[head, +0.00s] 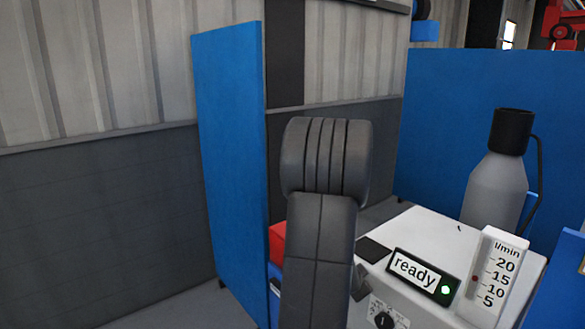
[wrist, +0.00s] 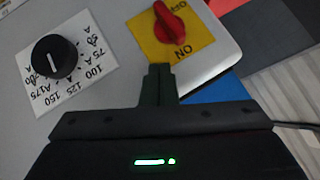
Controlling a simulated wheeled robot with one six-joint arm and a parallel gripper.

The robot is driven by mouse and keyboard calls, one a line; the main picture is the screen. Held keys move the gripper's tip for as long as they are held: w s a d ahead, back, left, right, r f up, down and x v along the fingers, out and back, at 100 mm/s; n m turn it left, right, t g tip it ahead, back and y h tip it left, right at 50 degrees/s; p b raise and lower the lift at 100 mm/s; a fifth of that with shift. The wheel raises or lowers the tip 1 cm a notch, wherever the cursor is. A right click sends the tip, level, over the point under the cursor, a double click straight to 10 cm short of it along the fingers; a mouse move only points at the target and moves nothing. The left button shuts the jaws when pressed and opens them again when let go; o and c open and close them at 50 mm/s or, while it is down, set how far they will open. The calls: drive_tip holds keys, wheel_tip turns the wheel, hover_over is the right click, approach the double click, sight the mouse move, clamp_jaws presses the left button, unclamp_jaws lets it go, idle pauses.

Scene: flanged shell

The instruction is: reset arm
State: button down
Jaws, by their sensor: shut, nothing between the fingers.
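My gripper (wrist: 159,72) shows in the wrist view with its dark fingers together and nothing between them. Its tips are in front of the white machine face, just below the yellow plate (wrist: 170,52) with a red switch (wrist: 169,20). I cannot tell whether the tips touch the machine. In the head view, my dark arm stands upright in the middle, and the gripper itself is not clearly visible there.
A white machine (head: 420,235) has a "ready" display (head: 423,275) with a green light and an l/min gauge (head: 492,275). A black dial (wrist: 54,56) is at left in the wrist view. A grey bottle (head: 494,190) stands behind. Blue panels (head: 228,150) flank the machine.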

drive_tip(key=b, duration=0.2)
drive_tip(key=f+b, duration=0.1)
drive_tip(key=b, duration=0.1)
drive_tip(key=shift+w+d+f+m+t, duration=0.2)
drive_tip(key=shift+w+m+t, duration=0.1)
drive_tip(key=shift+w+t, duration=0.1)
drive_tip(key=shift+r, duration=0.15)
drive_tip(key=shift+a, duration=0.1)
